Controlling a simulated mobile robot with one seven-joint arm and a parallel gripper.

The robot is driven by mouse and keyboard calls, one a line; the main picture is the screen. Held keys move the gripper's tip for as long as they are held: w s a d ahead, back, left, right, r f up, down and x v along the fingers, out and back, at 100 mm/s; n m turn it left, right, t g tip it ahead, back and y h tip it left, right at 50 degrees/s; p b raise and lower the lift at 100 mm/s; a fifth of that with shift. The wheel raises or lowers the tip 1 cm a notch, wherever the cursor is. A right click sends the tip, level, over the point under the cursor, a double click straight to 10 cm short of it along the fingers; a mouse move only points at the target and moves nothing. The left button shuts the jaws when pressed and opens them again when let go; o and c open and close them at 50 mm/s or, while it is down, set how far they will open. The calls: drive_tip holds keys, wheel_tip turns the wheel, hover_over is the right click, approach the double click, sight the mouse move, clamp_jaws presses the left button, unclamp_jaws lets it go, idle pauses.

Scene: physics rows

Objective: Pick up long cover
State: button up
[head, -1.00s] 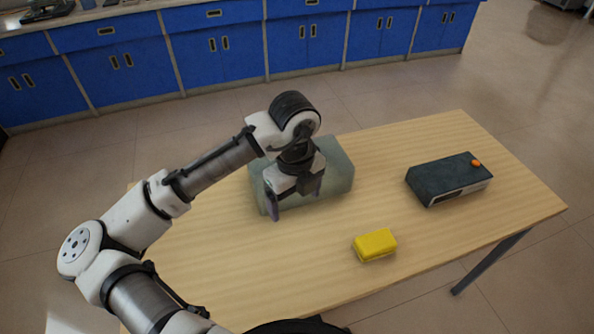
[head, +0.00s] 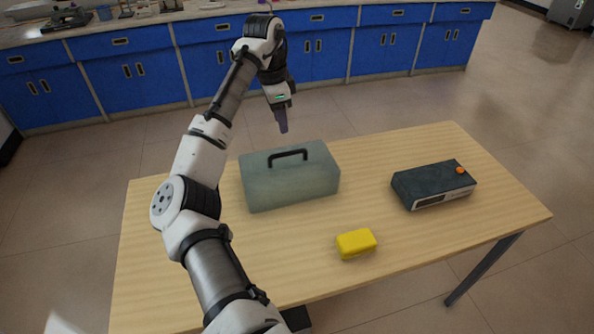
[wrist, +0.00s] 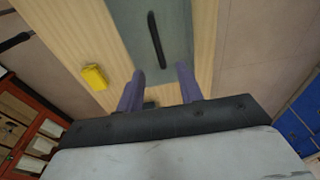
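The long cover (head: 290,182) is a grey-green box-shaped cover with a dark handle (head: 288,154) on top. It rests on the wooden table, left of its middle. In the wrist view the cover (wrist: 177,28) and its handle (wrist: 156,40) lie beyond my fingers. My gripper (head: 283,128) hangs above and behind the cover, fingers pointing down, clear of the handle. In the wrist view the two purple fingers of my gripper (wrist: 160,80) stand apart with nothing between them. Whatever is under the cover is hidden.
A yellow block (head: 356,243) lies near the table's front edge. A dark box with an orange knob (head: 433,186) stands at the right of the table (head: 480,225). Blue cabinets (head: 320,50) line the back wall. The tabletop between these things is clear.

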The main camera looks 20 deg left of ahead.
hover_over(288, 153)
drive_tip(key=a, duration=0.1)
wheel_tip(288, 153, down, 6)
drive_tip(key=shift+w+r, duration=0.1)
drive_tip(key=shift+d+f+p, duration=0.2)
drive_tip(key=shift+f+p, duration=0.3)
drive_tip(key=shift+f, duration=1)
drive_tip(key=shift+d+f+p, duration=0.2)
drive_tip(key=shift+f+p, duration=0.3)
drive_tip(key=shift+f, duration=1)
clamp_jaws()
